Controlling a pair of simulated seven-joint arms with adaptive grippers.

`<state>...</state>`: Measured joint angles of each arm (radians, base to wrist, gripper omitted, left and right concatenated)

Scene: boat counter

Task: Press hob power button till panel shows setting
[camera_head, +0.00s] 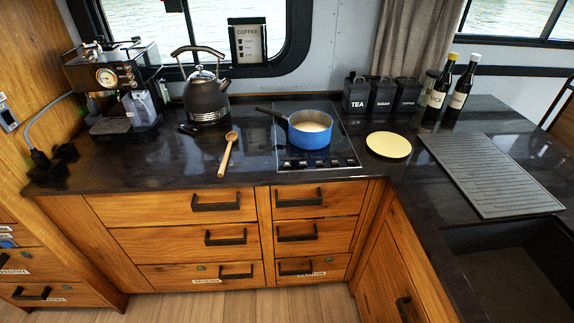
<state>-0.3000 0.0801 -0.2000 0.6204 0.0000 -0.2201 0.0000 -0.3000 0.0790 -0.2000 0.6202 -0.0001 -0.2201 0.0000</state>
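The black glass hob (341,140) is set into the dark counter near the middle of the view. Its control strip (318,163) runs along the front edge with several small dark knobs or buttons. Which of them is the power button, and what any panel shows, is too small to tell. A blue saucepan (309,138) with pale contents stands on the hob, its dark handle pointing to the back left. Neither of my grippers is in view.
A wooden spoon (229,154) and a black kettle (207,100) are left of the hob; a coffee machine (117,82) stands further left. A yellow plate (388,145), canisters (382,96), bottles (462,88), a drainer mat (488,174) and the sink (510,270) are to the right.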

